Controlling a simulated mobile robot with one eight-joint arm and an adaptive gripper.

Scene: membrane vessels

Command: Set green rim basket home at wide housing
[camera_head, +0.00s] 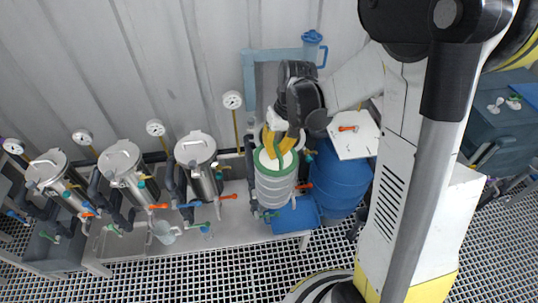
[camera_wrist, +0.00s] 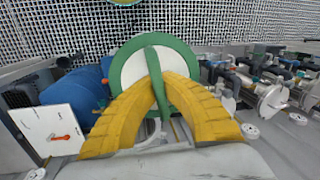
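The green rim basket (camera_head: 275,187) is upright below my gripper in the head view, with a green rim and a pale, ribbed body. In the wrist view its round green rim (camera_wrist: 125,52) surrounds a pale disc crossed by a green handle bar. My gripper (camera_head: 281,141) has yellow fingers that come down onto the top of the basket. In the wrist view the fingers (camera_wrist: 158,84) close on the handle bar from both sides. I cannot clearly pick out the wide housing; whether the basket's lower end is inside one is unclear.
Several steel vessels with lids (camera_head: 196,147) stand left along the bench, with gauges (camera_head: 232,100) and coloured valve handles close by. A blue drum (camera_head: 340,180) and a white panel (camera_head: 354,136) are just right of the basket.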

